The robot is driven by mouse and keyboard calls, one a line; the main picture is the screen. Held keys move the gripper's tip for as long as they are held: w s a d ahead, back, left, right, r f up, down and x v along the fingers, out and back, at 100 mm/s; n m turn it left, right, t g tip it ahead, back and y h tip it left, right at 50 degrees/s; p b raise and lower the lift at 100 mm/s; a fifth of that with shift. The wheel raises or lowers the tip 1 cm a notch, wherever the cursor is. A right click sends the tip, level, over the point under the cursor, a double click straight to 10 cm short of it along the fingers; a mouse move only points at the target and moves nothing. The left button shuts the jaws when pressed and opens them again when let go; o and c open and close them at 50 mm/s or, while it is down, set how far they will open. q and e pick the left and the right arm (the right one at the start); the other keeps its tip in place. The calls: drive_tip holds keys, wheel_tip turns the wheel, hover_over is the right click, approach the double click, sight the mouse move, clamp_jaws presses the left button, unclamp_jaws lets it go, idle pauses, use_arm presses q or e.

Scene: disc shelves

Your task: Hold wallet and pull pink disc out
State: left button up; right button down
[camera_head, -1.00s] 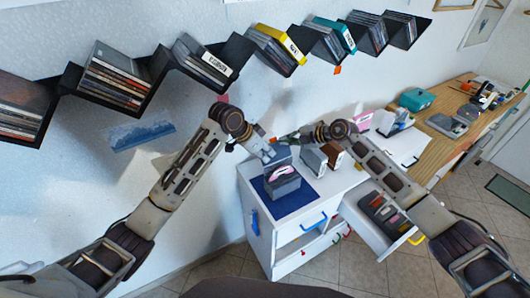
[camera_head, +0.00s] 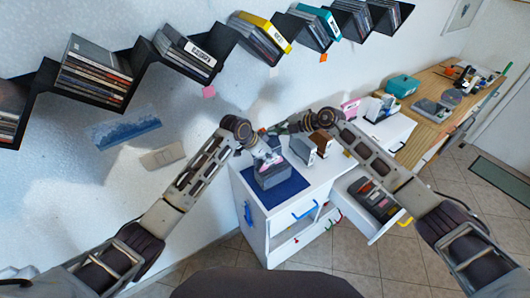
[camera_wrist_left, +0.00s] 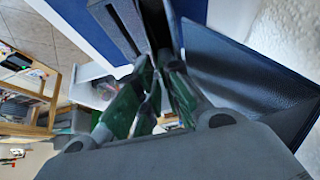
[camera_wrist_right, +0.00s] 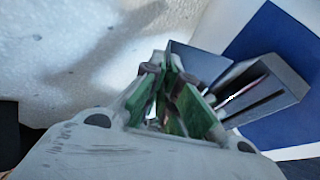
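The wallet (camera_head: 272,179) is a dark grey, box-like case with spread panels, standing on a dark blue mat (camera_head: 299,187) on the white cabinet. The pink disc (camera_head: 264,167) shows at its top as a pink and white patch. A thin pink edge shows in a slot in the right wrist view (camera_wrist_right: 240,92). My left gripper (camera_head: 266,153) is at the wallet's top; its green-padded fingers (camera_wrist_left: 152,85) are close to dark panels. My right gripper (camera_head: 276,130) is just behind, its fingers (camera_wrist_right: 174,85) beside the wallet (camera_wrist_right: 268,88). I cannot tell whether either grips anything.
A grey and a brown box (camera_head: 322,141) stand on the white cabinet (camera_head: 259,213) right of the wallet. An open drawer (camera_head: 372,199) holds several cases. Zigzag shelves (camera_head: 140,50) with discs line the wall. A wooden desk (camera_head: 432,113) is at the right.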

use_arm(q)
drive_tip(key=shift+w+d+f, duration=0.1)
drive_tip(key=shift+d+f, duration=0.05)
drive_tip(key=shift+f, duration=0.2)
use_arm(e)
drive_tip(key=shift+f, duration=0.1)
use_arm(q)
clamp_jaws()
drive_tip(key=shift+r, duration=4.95)
